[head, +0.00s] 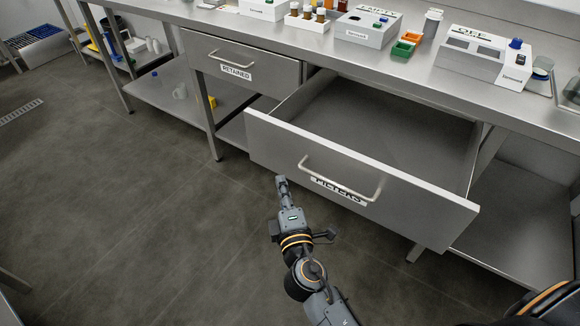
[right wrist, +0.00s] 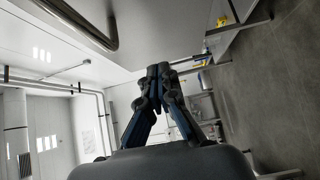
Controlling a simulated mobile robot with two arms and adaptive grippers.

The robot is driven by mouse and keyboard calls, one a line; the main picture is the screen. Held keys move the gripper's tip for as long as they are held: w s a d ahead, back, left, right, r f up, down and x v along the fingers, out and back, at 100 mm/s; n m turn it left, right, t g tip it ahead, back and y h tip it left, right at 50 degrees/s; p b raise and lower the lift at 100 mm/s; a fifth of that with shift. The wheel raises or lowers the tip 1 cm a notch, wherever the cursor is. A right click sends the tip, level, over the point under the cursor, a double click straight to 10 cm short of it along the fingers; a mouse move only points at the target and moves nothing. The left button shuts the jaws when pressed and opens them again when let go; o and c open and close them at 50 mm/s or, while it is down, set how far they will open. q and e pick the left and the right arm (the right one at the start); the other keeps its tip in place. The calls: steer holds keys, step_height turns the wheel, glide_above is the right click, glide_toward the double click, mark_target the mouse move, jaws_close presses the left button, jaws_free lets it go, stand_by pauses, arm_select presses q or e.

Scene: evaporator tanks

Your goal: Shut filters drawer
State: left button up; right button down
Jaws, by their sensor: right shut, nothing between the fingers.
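The filters drawer (head: 265,145) is pulled far out from under the steel bench in the head view. Its inside looks empty. Its front carries a bar handle (head: 340,182) and a label reading FILTERS, partly hidden by the handle. My right gripper (head: 281,181) is in front of the drawer's front panel, just left of the handle. Its fingers are together and hold nothing. In the right wrist view the gripper (right wrist: 158,72) points past the panel, with the drawer handle (right wrist: 85,22) at upper left. I cannot tell whether the fingertips touch the panel. My left gripper is not in view.
A shut drawer labelled RETAINED (head: 240,60) sits to the left. The bench top (head: 340,55) holds bottles, colored trays and boxed instruments, one marked OFF (head: 485,52). A lower shelf (head: 165,95) carries containers. The floor (head: 110,200) left of the drawer is clear.

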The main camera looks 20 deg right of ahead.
mark_target(287, 159)
steer(key=w+d, duration=0.2)
steer(key=w, duration=0.1)
steer(key=shift+w+d+p, duration=0.1)
steer(key=shift+w+p, duration=0.1)
steer(key=shift+p, duration=0.2)
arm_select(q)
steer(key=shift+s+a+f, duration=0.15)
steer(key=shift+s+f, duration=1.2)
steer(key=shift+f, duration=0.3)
arm_select(e)
steer(key=shift+w+d, duration=0.4)
steer(key=shift+d, duration=0.1)
